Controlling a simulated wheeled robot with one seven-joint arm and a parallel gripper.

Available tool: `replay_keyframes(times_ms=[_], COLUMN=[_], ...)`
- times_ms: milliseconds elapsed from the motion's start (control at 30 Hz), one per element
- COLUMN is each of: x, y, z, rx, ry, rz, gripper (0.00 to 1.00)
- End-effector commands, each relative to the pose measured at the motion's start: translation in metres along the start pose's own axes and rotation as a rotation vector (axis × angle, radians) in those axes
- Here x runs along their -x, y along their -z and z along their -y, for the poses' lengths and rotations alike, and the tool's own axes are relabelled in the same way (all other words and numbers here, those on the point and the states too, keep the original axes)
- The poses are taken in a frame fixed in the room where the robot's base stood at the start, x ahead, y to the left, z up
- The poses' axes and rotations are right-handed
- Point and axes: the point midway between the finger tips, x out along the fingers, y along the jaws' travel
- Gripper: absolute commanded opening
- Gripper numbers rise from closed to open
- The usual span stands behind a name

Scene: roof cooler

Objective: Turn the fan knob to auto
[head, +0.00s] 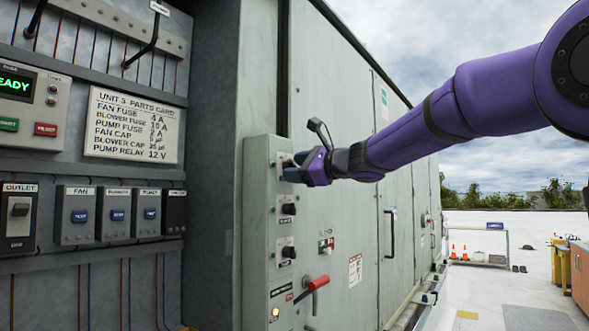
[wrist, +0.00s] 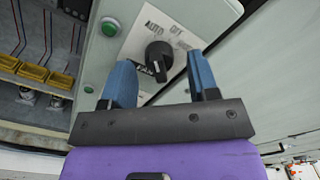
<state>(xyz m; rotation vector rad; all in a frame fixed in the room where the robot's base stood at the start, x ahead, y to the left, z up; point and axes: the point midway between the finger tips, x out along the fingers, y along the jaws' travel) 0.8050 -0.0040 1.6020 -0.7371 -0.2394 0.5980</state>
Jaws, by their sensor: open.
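The fan knob (wrist: 156,54) is a black rotary knob on a light plate in the wrist view. AUTO is printed at its upper left, OFF above it, and a partly covered word at its right. A small black FAN label (wrist: 144,71) sits below it. I cannot tell surely which word the knob points to. My gripper (wrist: 161,68) is open, with one blue finger on each side of the knob in the picture; contact is not clear. In the head view my gripper (head: 295,170) is at the upper part of the control panel (head: 259,215) and hides the fan knob.
Two more black knobs (head: 289,209) (head: 287,252) are below on the same panel, with a red lever (head: 316,284) lower down. Shelves with fuse boxes (head: 75,216) are at left. Open roof lies at right.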

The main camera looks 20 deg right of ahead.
Motion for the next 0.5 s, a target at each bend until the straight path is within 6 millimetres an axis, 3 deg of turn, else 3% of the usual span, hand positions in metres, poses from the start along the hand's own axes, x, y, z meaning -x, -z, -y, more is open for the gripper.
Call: replay_keyframes(times_ms=[500], x=[0.086], y=[0.000], z=[0.000], rx=[0.000], ry=[0.001], rz=[-0.001], gripper=[0.55])
